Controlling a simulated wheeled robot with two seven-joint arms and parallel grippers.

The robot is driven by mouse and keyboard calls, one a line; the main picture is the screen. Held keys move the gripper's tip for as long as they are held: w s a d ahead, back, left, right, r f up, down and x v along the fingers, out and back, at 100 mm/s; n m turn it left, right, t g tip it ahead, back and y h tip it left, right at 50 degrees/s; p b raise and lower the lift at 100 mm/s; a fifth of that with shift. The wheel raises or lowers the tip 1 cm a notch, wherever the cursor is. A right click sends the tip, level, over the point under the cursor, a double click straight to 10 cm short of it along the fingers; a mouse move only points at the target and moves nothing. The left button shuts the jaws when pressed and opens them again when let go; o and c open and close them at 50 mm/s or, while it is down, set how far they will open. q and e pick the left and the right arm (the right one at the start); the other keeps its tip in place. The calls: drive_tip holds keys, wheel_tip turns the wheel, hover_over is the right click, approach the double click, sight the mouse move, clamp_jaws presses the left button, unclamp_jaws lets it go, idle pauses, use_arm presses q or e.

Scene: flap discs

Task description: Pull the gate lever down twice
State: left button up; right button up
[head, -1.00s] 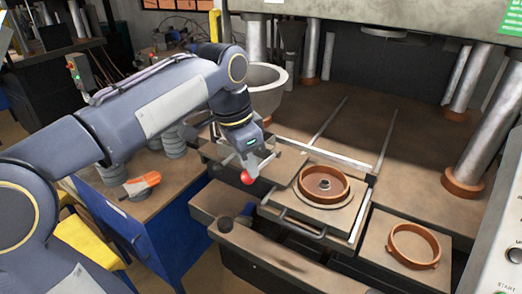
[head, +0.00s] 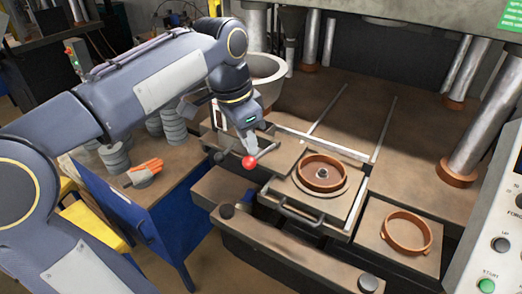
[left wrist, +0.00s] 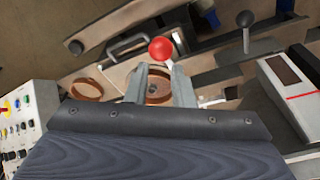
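The gate lever has a red ball knob (head: 248,162) on a thin rod at the front left of the press. In the left wrist view the red knob (left wrist: 160,48) is at the fingertips. My left gripper (head: 248,151) reaches down onto the knob from above, and in the wrist view its two fingers (left wrist: 160,66) stand about a knob's width apart. It looks shut on the knob, though the contact is partly hidden. My right gripper is out of view.
A drawer with a handle (head: 300,212) holds a brown ring (head: 322,172); another ring (head: 407,234) lies right. A blue bench (head: 150,225) carries grey disc stacks and an orange-and-grey tool (head: 145,170). A button panel (head: 495,235) stands right.

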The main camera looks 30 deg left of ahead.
sight(246, 159)
use_arm(q)
drive_tip(key=shift+f+b, duration=2.25)
drive_tip(key=shift+f, duration=0.7)
wheel_tip(246, 159, down, 5)
drive_tip(key=b, duration=0.3)
drive_tip(key=shift+r, duration=0.1)
wheel_tip(246, 159, up, 3)
drive_tip(key=p, duration=0.2)
drive_tip(key=shift+r+p, duration=0.2)
drive_tip(key=shift+p, duration=0.2)
wheel_tip(246, 159, up, 5)
drive_tip(key=p, duration=0.5)
drive_tip(key=shift+r, duration=0.1)
drive_tip(key=shift+r+p, duration=0.6)
drive_tip(key=shift+r, duration=0.5)
drive_tip(key=shift+f, duration=0.1)
